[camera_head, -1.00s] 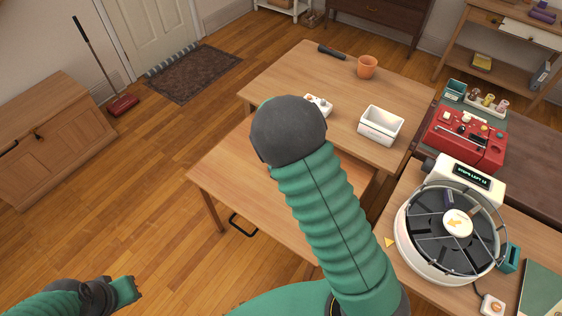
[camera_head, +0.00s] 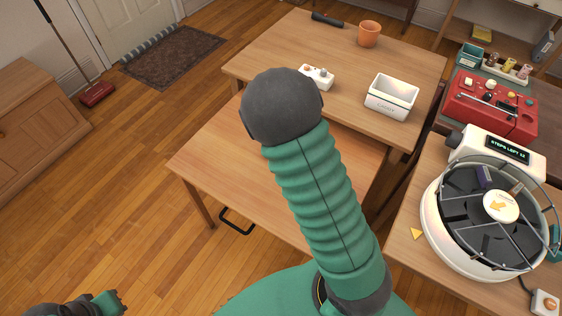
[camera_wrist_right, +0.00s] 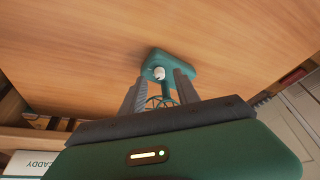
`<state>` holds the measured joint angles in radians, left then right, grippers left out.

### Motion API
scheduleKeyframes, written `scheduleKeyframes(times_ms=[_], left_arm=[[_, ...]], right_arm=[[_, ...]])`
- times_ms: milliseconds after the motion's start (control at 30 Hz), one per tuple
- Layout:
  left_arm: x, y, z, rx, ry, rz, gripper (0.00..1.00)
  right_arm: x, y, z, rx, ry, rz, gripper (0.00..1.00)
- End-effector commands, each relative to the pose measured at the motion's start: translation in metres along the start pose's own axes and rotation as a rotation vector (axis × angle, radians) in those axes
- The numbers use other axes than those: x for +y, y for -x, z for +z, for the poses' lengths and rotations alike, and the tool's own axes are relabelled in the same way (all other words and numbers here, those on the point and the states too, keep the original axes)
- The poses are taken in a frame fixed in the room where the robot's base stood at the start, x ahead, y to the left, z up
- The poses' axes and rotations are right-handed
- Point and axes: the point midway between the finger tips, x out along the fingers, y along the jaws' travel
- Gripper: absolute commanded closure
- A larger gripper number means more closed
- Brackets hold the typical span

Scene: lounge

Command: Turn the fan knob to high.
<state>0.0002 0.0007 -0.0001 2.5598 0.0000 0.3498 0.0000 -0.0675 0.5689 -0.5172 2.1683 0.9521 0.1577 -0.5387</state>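In the right wrist view a small green fan has a green base with a round white knob (camera_wrist_right: 159,73). A green stem and part of a wire cage (camera_wrist_right: 160,102) show below it. My right gripper (camera_wrist_right: 159,80) is open, its two grey fingers apart, with the knob seen between their tips. I cannot tell the distance or whether they touch it. The knob's setting is too small to read. In the head view my right arm crosses the middle, and the fan and right gripper are hidden. My left gripper (camera_head: 116,301) is low at the left, away from the tables; its opening is unclear.
The wooden table (camera_head: 300,45) holds a white caddy box (camera_head: 391,97), a white two-knob box (camera_head: 317,77), an orange pot (camera_head: 369,34) and a dark cylinder (camera_head: 327,20). At the right stand a round caged carousel (camera_head: 440,235), a "STEPS LEFT" display (camera_head: 506,150) and a red console (camera_head: 490,105).

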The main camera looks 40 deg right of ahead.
Motion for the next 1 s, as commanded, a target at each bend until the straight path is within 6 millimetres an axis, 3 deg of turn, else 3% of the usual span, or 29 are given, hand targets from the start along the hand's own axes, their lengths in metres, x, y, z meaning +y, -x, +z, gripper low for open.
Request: scheduleKeyframes(times_ms=[33, 133, 433, 733, 1000], left_arm=[[0.0002, -0.0087, 0.0020, 0.000, -0.001, 0.000, 1.00], [0.0002, -0.0122, 0.0029, 0.001, -0.001, 0.000, 1.00], [0.0000, -0.0117, 0.0027, 0.000, 0.000, 0.000, 1.00], [0.0001, -0.0118, 0.0028, 0.000, 0.000, 0.000, 1.00], [0.0001, -0.0113, 0.0027, 0.000, 0.000, 0.000, 1.00]], right_arm=[[0.0002, -0.0120, 0.0019, 0.000, -0.001, 0.001, 0.62], [-0.0013, -0.0198, 0.0013, 0.001, 0.001, 0.001, 0.62], [-0.0023, -0.0208, 0.0004, 0.002, 0.002, 0.001, 0.62], [-0.0018, -0.0215, 0.0003, 0.001, 0.002, 0.001, 1.00], [-0.0015, -0.0217, 0.0007, 0.000, 0.001, 0.002, 1.00]])
